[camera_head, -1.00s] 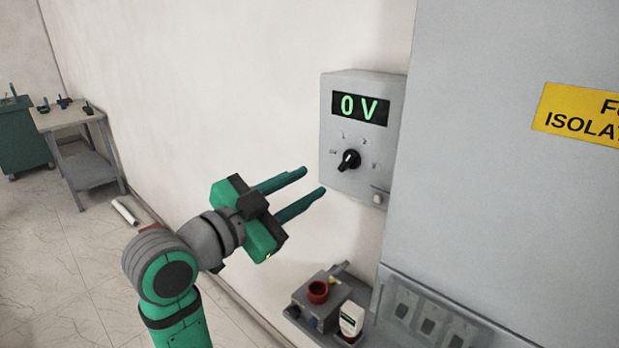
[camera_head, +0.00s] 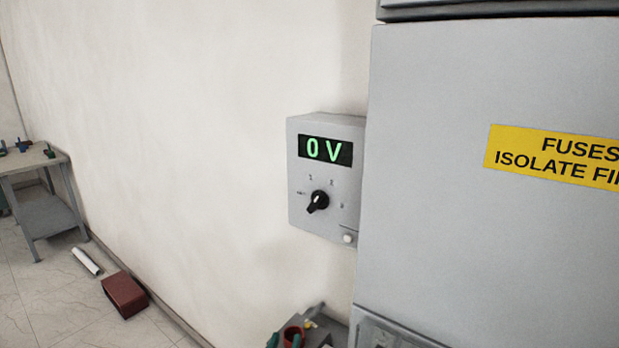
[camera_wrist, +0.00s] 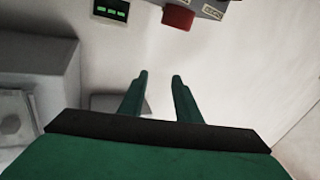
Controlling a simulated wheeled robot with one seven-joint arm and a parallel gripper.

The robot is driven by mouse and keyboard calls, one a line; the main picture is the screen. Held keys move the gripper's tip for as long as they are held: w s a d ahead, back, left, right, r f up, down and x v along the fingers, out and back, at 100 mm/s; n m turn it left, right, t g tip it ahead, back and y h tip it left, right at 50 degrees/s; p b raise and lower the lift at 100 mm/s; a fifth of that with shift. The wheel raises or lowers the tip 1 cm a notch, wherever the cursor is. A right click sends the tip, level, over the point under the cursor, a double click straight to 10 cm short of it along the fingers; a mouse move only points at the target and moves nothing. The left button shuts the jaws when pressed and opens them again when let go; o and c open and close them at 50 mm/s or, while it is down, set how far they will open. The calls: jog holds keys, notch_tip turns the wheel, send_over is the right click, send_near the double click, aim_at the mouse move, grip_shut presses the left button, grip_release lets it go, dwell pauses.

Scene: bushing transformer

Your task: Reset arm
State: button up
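My gripper (camera_wrist: 159,77) shows in the wrist view with its two green fingers apart and nothing between them. In the head view most of my arm is out of the picture. Two small teal tips show at the bottom edge beside a red cup (camera_head: 293,333), and they look like my fingertips. A grey control box (camera_head: 326,180) on the wall has a display (camera_head: 326,150) reading 0 V and a black knob (camera_head: 317,202). My gripper is well below this box.
A grey cabinet (camera_head: 440,230) with a yellow fuse warning label (camera_head: 555,157) fills the right. A brownish-red block (camera_head: 125,295) and a white tube (camera_head: 86,261) lie on the floor. A table (camera_head: 35,165) stands far left. In the wrist view a red part (camera_wrist: 178,18) is at the top.

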jog(key=s+d+f+n+g+y, duration=0.1)
jog(key=s+f+n+y, duration=0.1)
jog(key=s+f, duration=0.6)
jog(key=s+d+f+n+g+y, duration=0.1)
jog(key=s+d+f+y, duration=0.1)
jog(key=s+f, duration=0.65)
jog(key=s+d+m, duration=0.2)
jog(key=s, duration=2)
jog(key=shift+d+f+g, duration=0.3)
jog(key=shift+f, duration=0.05)
dwell(0.5)
